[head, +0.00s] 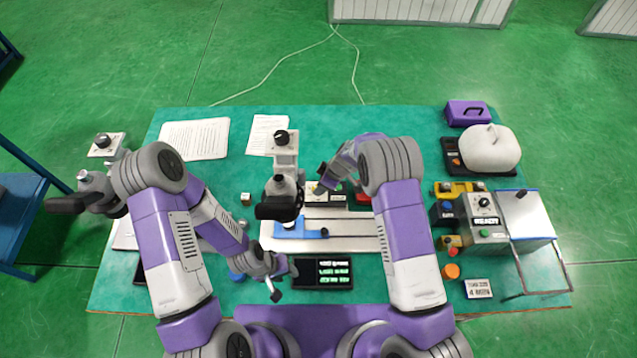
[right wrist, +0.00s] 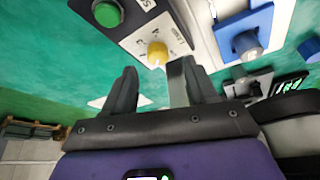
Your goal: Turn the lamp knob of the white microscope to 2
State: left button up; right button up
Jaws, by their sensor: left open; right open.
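The microscope (head: 286,160) stands at mid-table, with a pale column, black knobs and a black eyepiece. A pale control box (head: 325,196) is beside it on the right. In the right wrist view, the box's panel (right wrist: 140,38) carries a yellow knob (right wrist: 157,53) with small markings around it and a green button (right wrist: 107,13). I cannot read which mark the knob points to. My right gripper (right wrist: 153,75) is open, with the knob just beyond and between its fingertips, apparently apart from it. My left gripper (head: 277,281) is open and empty near the table's front edge.
Another microscope-like device (head: 105,145) stands at far left. A blue clamp (head: 300,231) lies on a pale rail bed before the microscope. A black tray (head: 322,273) is at the front. A grey control box (head: 485,218) and a white rounded object (head: 490,148) crowd the right side.

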jog(key=shift+x, duration=2.1)
jog(key=shift+w, duration=0.15)
jog(key=shift+c, duration=0.2)
jog(key=c, duration=1)
